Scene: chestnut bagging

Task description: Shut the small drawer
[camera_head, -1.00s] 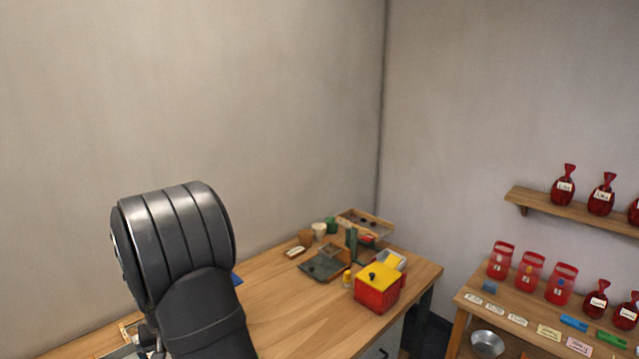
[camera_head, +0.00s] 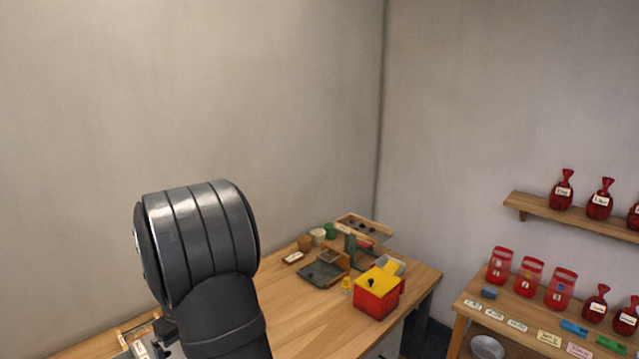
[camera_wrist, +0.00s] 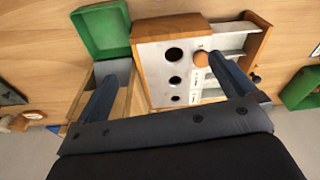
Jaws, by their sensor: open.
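In the wrist view, my gripper (camera_wrist: 162,68) is open, its two dark fingers wide apart. Below the fingers is a wooden box with a white panel (camera_wrist: 172,75) that has several dark round holes. An orange knob (camera_wrist: 200,58) shows close beside the right fingertip; whether they touch I cannot tell. Right of the panel is a wood-rimmed section with white compartments (camera_wrist: 228,42). Left of it is an open wooden compartment (camera_wrist: 122,68), with the left finger over or in it. Which part is the small drawer I cannot tell for sure. In the head view, my arm hides the gripper.
Green trays stand at the upper left (camera_wrist: 100,30) and right (camera_wrist: 300,88) in the wrist view. In the head view, a red and yellow box (camera_head: 377,294) stands near the workbench's (camera_head: 300,318) right end. Bare wood lies between it and my arm.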

